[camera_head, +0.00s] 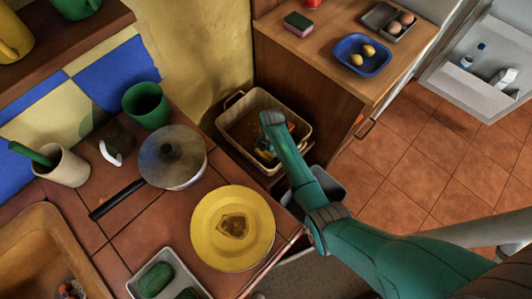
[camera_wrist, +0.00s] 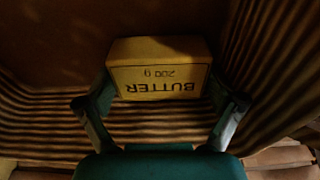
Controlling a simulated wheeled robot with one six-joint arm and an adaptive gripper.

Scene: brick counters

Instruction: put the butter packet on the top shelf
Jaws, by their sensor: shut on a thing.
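The butter packet (camera_wrist: 160,76), a yellow block with dark "BUTTER 200 g" lettering, shows upside down in the wrist view. It lies between the two fingers of my gripper (camera_wrist: 165,98), which is shut on it. Ribbed basket walls surround them in the wrist view. In the head view my gripper (camera_head: 265,150) is down inside the tan basket (camera_head: 228,117), and my arm mostly hides the packet. A wooden wall shelf (camera_head: 75,45) at the upper left holds a yellow mug and a green mug; I cannot tell whether it is the top shelf.
The basket stands in the gap between the tiled counter and the wooden cabinet (camera_head: 310,75). The counter holds a lidded pot (camera_head: 172,155), yellow plate (camera_head: 232,228) and green cup (camera_head: 146,105). A fridge door (camera_head: 475,75) stands open at upper right.

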